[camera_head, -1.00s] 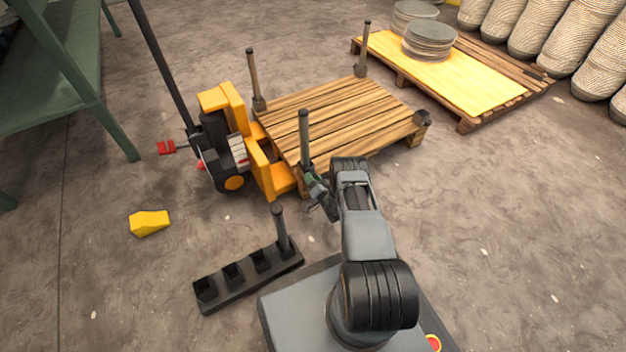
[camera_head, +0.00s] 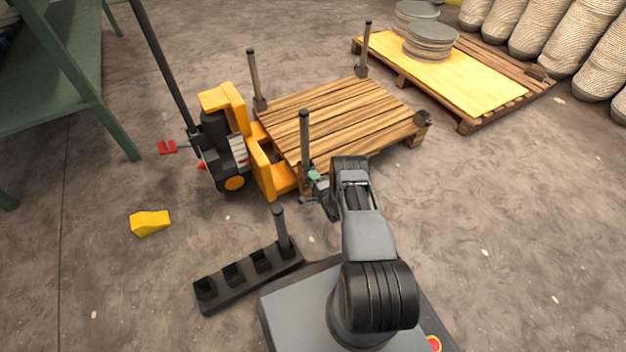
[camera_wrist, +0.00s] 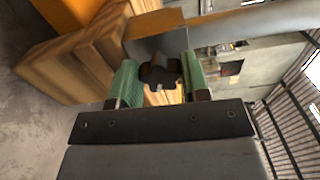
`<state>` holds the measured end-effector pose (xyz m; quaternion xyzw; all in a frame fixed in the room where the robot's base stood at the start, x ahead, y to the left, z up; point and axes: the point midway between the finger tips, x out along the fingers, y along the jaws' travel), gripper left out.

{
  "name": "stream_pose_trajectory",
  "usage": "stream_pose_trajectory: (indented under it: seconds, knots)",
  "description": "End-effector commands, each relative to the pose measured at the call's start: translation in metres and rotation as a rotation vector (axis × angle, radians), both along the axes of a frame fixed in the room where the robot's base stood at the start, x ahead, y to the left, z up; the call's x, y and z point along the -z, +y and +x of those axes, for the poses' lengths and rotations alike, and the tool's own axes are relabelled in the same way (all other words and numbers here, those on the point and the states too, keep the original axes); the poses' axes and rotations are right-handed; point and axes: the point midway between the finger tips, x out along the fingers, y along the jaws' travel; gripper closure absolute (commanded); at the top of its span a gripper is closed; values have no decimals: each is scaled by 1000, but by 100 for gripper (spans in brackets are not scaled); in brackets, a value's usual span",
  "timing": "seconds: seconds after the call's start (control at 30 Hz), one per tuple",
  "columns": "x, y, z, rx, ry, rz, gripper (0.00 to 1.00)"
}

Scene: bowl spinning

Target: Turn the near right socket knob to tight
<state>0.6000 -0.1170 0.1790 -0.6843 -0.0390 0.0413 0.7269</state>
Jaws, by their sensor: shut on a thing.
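The knob (camera_wrist: 160,73) is a dark, lobed piece in the wrist view, in front of a grey metal socket (camera_wrist: 150,47). My gripper (camera_wrist: 159,80) has its two green fingertips on either side of the knob and is shut on it. In the head view my gripper (camera_head: 315,179) is at the pallet's near corner, at the foot of a dark upright post (camera_head: 304,138). The knob and most of that socket are hidden or too small to tell there. I cannot tell how tight the knob is.
The wooden pallet (camera_head: 340,115) has two more upright posts and an empty corner socket (camera_head: 422,118). A yellow pallet truck (camera_head: 262,165) is at its left. A black rack (camera_head: 235,288) with one post and a yellow block (camera_head: 150,222) are on the floor.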

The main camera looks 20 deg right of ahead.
Motion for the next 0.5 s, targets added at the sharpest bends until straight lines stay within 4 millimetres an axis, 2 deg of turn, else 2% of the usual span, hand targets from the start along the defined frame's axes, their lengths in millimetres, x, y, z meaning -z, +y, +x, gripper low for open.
stream_pose_trajectory:
  seconds: [0.23, 0.5]
  knots:
    - [1, 1, -2, -2, 18, 112, 81]
    - [1, 1, -2, -2, 23, 160, 81]
